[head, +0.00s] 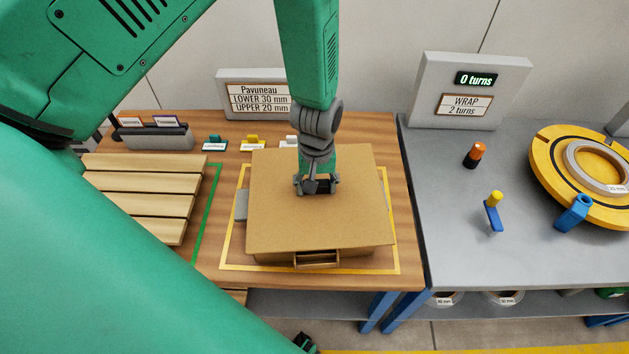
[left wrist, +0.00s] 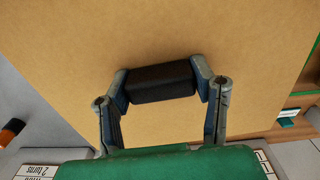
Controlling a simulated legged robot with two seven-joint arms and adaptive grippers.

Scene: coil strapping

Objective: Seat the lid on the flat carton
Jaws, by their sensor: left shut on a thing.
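The lid (head: 285,215) is a wide flat brown cardboard sheet with a black block handle (left wrist: 160,82) on top. My left gripper (head: 317,184) is shut on this handle, one finger at each end in the left wrist view. The lid lies over the flat carton (head: 345,257) and hides most of it; a strip of the carton's front shows below the lid's near edge. The lid looks slightly turned against the carton. I cannot tell whether it touches the rim. My right gripper is not in view.
The carton stands inside a yellow outline (head: 236,258) on the wooden table (head: 375,128). Wooden slats (head: 145,183) lie left, small labelled blocks (head: 253,143) behind. On the grey bench (head: 435,215) at right stand an orange-topped black cylinder (head: 475,155), a yellow-topped blue tool (head: 493,215) and a yellow ring (head: 560,165).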

